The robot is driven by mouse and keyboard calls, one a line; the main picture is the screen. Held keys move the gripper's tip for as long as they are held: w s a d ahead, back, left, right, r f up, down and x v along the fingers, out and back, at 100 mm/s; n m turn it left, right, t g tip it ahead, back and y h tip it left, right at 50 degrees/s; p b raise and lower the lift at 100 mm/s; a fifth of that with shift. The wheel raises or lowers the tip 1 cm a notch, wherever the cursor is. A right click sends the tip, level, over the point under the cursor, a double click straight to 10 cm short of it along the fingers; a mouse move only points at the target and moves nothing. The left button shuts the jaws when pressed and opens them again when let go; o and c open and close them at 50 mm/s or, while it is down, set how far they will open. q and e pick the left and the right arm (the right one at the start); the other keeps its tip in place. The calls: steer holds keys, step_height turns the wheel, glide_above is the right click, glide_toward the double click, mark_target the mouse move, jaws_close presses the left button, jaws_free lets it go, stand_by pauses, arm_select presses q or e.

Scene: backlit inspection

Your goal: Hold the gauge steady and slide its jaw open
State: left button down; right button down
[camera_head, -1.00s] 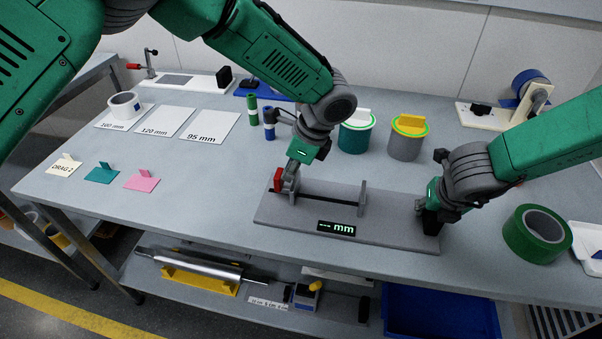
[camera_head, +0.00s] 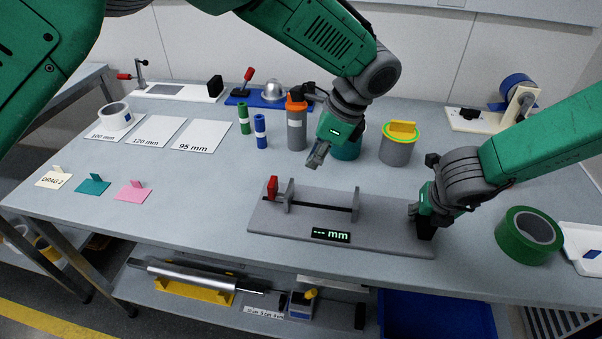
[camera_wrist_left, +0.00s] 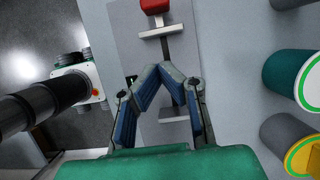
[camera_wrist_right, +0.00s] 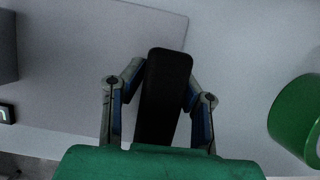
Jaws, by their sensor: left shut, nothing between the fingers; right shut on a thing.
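The gauge is a grey base plate (camera_head: 385,236) with a dark rail, two upright jaws and a display (camera_head: 331,235) reading dashes and "mm". The jaw with the red block (camera_head: 272,187) stands at the rail's left end, well apart from the fixed jaw (camera_head: 355,205). My left gripper (camera_head: 316,158) is shut and empty, above and behind the gauge. In the left wrist view its fingertips (camera_wrist_left: 165,70) meet over the rail, and the red block (camera_wrist_left: 155,5) is beyond them. My right gripper (camera_head: 423,213) is shut on the black grip block (camera_wrist_right: 165,95) at the plate's right end.
A grey cylinder with an orange top (camera_head: 296,125), a teal can (camera_head: 347,146) and a grey can (camera_head: 396,150) stand behind the gauge. A green tape roll (camera_head: 529,236) lies right of my right gripper. Label cards (camera_head: 200,135) lie at left.

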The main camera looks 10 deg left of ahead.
steer(key=shift+s+d+f, duration=0.1)
steer(key=shift+s+f, duration=0.05)
steer(key=c, duration=1.1)
jaws_free()
steer(key=shift+c, duration=0.2)
arm_select(q)
steer(key=shift+v, duration=1.05)
